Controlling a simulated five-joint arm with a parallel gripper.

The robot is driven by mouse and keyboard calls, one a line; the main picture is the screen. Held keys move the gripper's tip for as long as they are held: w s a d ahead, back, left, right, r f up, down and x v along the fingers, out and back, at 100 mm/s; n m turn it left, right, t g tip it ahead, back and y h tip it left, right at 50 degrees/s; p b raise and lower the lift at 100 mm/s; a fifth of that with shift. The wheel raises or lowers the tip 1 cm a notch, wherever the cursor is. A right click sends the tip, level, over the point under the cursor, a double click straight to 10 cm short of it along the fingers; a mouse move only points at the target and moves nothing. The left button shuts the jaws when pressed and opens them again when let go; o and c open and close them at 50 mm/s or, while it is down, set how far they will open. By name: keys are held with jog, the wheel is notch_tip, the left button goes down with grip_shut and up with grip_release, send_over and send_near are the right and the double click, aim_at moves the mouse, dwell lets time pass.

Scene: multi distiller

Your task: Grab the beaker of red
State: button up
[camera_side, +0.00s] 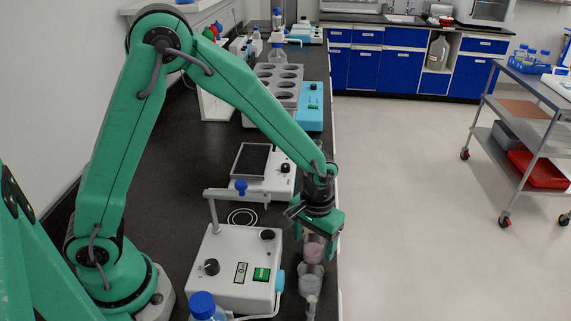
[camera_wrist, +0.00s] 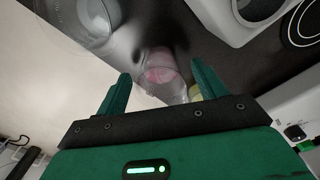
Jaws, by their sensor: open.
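The beaker of red (camera_side: 314,249) is a clear glass with pinkish-red contents, standing on the black bench near its right edge in the side view. In the wrist view the beaker (camera_wrist: 160,72) lies between and a little beyond the fingertips. My gripper (camera_side: 319,225) is just above and around the beaker's top in the side view. In the wrist view my gripper (camera_wrist: 160,80) shows two green fingers apart, one on each side of the beaker, with gaps. The beaker's upper part is partly hidden by the gripper in the side view.
A second clear beaker (camera_side: 310,284) stands close in front of the red one. A white device (camera_side: 233,268) with a post is to the left, and a hotplate (camera_side: 262,172) is behind. A blue-capped bottle (camera_side: 204,306) stands at the front. The bench's right edge is close by.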

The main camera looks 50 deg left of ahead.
aim_at(314, 237)
jog(key=shift+f, duration=1.1)
jog(key=c, duration=1.1)
jog(key=shift+r, duration=0.2)
jog(key=shift+r, duration=4.85)
